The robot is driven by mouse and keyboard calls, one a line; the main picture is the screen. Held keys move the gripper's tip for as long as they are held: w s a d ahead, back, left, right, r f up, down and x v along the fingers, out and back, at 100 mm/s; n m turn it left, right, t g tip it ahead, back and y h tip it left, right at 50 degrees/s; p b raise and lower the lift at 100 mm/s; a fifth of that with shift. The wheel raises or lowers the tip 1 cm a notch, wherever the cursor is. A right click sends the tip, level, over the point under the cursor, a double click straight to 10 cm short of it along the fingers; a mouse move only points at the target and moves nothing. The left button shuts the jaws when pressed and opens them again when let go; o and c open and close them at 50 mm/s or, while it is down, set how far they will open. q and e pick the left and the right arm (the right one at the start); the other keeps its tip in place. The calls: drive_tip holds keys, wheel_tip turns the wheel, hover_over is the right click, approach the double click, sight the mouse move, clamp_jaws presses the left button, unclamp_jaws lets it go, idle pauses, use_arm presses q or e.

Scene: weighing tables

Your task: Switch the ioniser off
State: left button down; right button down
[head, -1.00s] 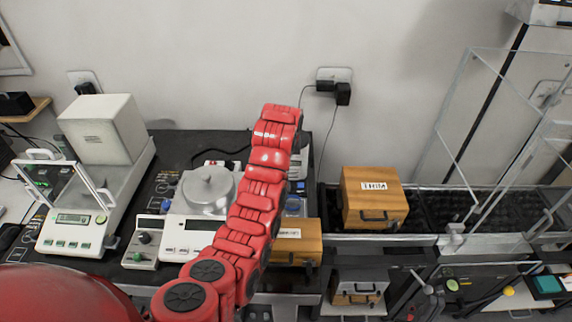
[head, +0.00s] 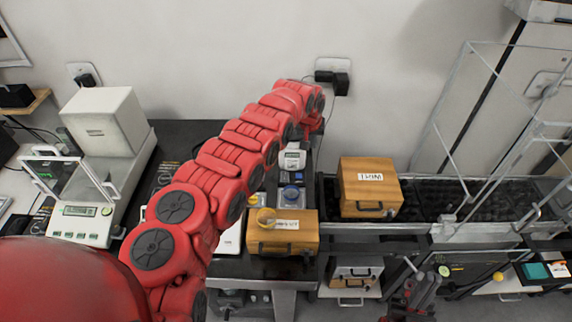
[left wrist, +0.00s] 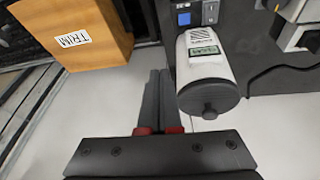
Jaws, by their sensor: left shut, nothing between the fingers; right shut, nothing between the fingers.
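A small white device with a vent grille and a little display, which I take for the ioniser (head: 292,160), stands at the back edge of the dark table. In the left wrist view the ioniser (left wrist: 207,72) has a dark round knob at its near end and a blue square beyond it. My left gripper (head: 315,132) is at the far end of my red arm, just right of the ioniser. Its fingers (left wrist: 158,95) are shut, empty and beside the ioniser, with a gap showing. My right gripper (head: 410,268) is low at the right, shut and small in view.
A wooden box (head: 369,186) labelled TRIM stands right of the left gripper. Another wooden box (head: 283,238) is at the table's front. Wall plugs (head: 333,80) and a cable are behind. A white balance (head: 84,222) stands left; a clear-walled frame (head: 490,130) stands right.

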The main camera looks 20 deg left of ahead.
use_arm(q)
drive_tip(key=s+a+n+y+p, duration=0.1)
drive_tip(key=s+a+p, duration=0.1)
drive_tip(key=s+a, duration=0.3)
drive_tip(key=shift+a+f+p, duration=0.3)
drive_tip(key=shift+a+f, duration=0.15)
drive_tip(key=shift+a, duration=0.75)
drive_tip(key=shift+s, duration=0.1)
drive_tip(key=b, duration=1)
approach(286, 172)
drive_tip(key=shift+w+d+f, duration=0.2)
drive_tip(key=shift+w, duration=0.15)
drive_tip(key=shift+w+a+f+p, duration=0.1)
drive_tip(key=shift+w+a+p, duration=0.05)
drive_tip(key=shift+p, duration=0.3)
drive_tip(key=x, duration=0.1)
drive_tip(key=p+x, duration=0.1)
drive_tip(key=x, duration=0.1)
drive_tip(key=shift+f+p, duration=0.35)
drive_tip(key=shift+f, duration=0.7)
drive_tip(key=shift+w+a+f+y, duration=0.1)
drive_tip(key=shift+f+y, duration=0.2)
